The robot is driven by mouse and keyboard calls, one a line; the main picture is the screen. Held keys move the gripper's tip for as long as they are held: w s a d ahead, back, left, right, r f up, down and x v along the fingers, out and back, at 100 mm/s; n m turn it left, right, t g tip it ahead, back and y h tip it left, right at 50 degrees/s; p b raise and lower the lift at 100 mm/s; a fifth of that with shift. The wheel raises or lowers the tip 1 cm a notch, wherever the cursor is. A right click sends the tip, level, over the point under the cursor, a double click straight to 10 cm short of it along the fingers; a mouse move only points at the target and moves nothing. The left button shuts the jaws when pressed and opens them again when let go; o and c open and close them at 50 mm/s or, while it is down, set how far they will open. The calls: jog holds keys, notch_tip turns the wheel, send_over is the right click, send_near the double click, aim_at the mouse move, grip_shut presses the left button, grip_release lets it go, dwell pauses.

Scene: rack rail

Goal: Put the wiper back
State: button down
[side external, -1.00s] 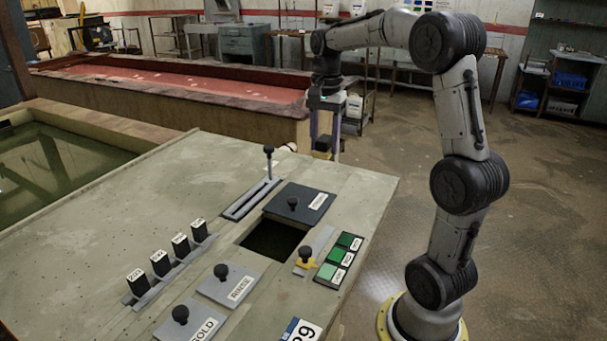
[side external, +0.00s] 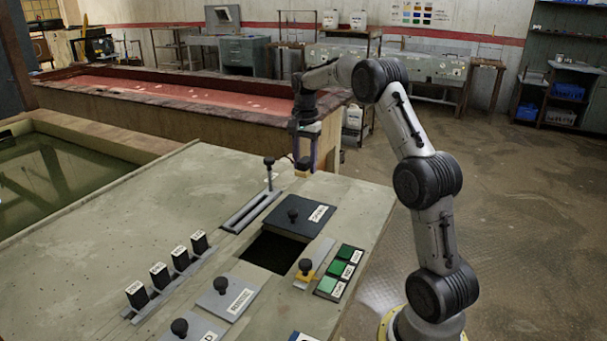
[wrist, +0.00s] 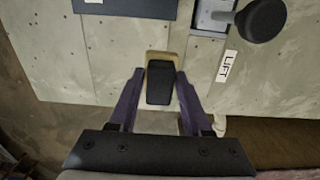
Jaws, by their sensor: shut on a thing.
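My gripper (side external: 303,166) is shut on a small block with a black top and a tan base, which I take to be the wiper (wrist: 160,82). In the wrist view the fingers (wrist: 158,98) close on its two sides. In the side external view the wiper (side external: 303,163) hangs below the fingers, near the far edge of the grey bench top (side external: 140,215). It is right of the upright lever and beyond the black lid. Whether it touches the bench cannot be told.
A slotted lever (side external: 269,172) stands close by, its knob (wrist: 262,18) near the LIFT label. A black knobbed lid (side external: 298,214) lies beside a dark square opening (side external: 272,252).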

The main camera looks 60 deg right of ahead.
aim_at(304, 174)
jog(key=shift+w+d+f, duration=0.15)
jog(key=shift+w+f, duration=0.05)
jog(key=shift+f, duration=0.8)
jog(key=shift+w+d+f, duration=0.1)
jog(key=shift+w+f, duration=0.05)
jog(key=shift+f, duration=0.85)
jog(key=shift+f, duration=0.15)
jog(key=shift+c, duration=1.7)
grip_release()
